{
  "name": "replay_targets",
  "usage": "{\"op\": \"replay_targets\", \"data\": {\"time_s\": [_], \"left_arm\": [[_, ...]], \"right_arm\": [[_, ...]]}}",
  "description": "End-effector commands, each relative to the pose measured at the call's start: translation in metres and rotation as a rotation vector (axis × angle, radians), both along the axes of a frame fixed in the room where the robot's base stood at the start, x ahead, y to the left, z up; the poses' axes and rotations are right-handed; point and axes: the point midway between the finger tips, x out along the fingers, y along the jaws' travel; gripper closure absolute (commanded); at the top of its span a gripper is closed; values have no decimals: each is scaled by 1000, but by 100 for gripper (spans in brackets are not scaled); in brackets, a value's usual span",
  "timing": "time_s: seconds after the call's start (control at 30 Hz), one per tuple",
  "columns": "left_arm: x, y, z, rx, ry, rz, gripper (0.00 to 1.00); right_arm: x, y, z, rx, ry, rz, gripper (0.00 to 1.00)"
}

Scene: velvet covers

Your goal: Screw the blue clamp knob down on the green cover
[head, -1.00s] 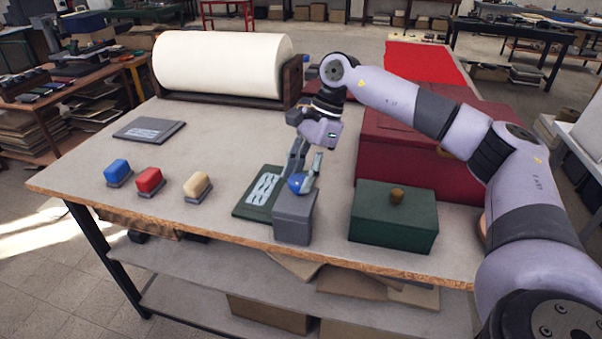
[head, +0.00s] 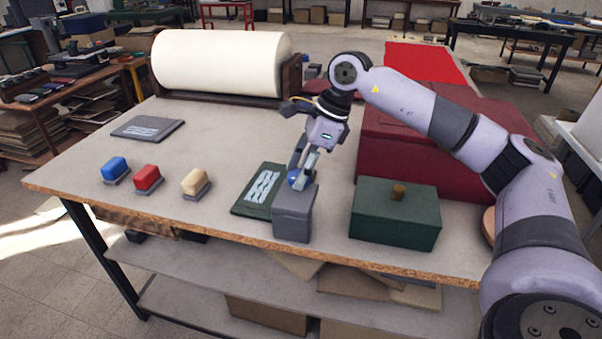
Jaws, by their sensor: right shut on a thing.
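The green cover (head: 241,206) is a flat dark-green panel with a white pattern, lying on the table just left of the block. Whether the block overlaps the cover's right edge is hard to tell. My left gripper is not in view.
A green box (head: 394,222) with a brown knob stands right of the block, before a large dark-red box (head: 400,150). Blue (head: 115,167), red (head: 147,177) and cream (head: 195,181) blocks sit at left. A white roll (head: 220,63) and grey panel (head: 148,129) lie behind. The left tabletop is mostly clear.

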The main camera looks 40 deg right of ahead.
Motion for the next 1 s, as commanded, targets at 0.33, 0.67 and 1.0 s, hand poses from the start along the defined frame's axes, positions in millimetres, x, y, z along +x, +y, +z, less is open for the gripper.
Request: {"op": "replay_targets", "data": {"time_s": [0.33,0.67,1.0], "left_arm": [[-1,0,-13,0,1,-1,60],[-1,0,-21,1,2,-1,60],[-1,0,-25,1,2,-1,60]], "right_arm": [[-1,2,-1,-1,-3,-327,89],[-2,4,0,0,-4,-640,89],[-2,5,0,1,-3,-963,89]]}}
